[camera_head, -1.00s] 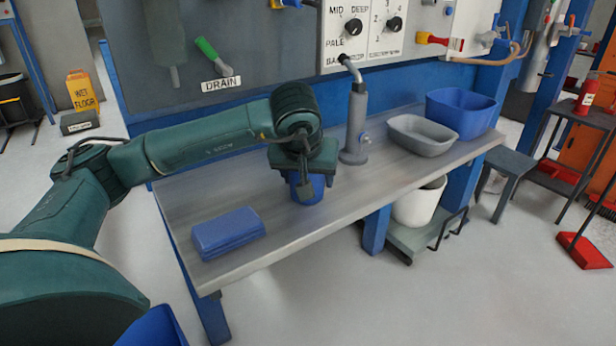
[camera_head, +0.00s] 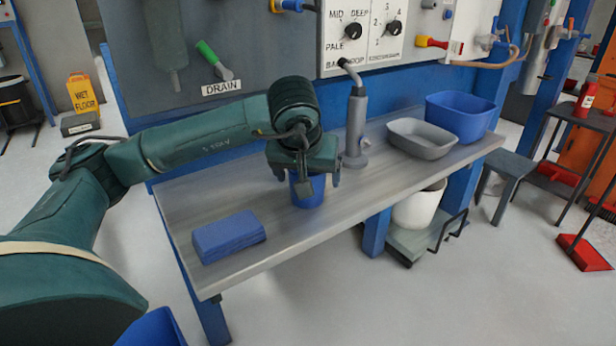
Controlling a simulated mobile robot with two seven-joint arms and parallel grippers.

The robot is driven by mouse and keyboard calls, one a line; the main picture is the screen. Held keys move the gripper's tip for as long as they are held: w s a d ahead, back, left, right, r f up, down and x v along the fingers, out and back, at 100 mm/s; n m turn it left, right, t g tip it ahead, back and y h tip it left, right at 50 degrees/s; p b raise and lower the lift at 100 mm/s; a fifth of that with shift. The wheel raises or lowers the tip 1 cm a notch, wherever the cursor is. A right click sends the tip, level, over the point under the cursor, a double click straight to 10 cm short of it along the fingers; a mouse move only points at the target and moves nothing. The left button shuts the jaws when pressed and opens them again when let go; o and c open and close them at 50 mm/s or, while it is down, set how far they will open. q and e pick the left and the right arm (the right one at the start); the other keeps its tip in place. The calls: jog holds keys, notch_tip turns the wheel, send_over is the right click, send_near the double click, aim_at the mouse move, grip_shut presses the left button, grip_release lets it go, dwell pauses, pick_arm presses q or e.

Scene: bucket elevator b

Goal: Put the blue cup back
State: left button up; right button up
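My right gripper is not in view.
A blue block (camera_head: 229,236) lies on the bench's left part. A grey pump-like fixture (camera_head: 356,130) stands close behind the gripper. A grey basin (camera_head: 422,140) and a blue tub (camera_head: 461,115) are at right. Clear bench lies between cup and block.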

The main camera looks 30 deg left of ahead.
pick_arm(q)
jog(key=p+v, duration=0.1)
jog(key=v, duration=0.9)
jog(key=shift+p, duration=0.3)
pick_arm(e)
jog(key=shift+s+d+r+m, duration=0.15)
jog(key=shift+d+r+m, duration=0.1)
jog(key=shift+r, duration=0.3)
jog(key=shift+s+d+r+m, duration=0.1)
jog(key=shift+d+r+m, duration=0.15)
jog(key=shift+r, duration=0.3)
pick_arm(q)
jog(key=shift+r, duration=0.15)
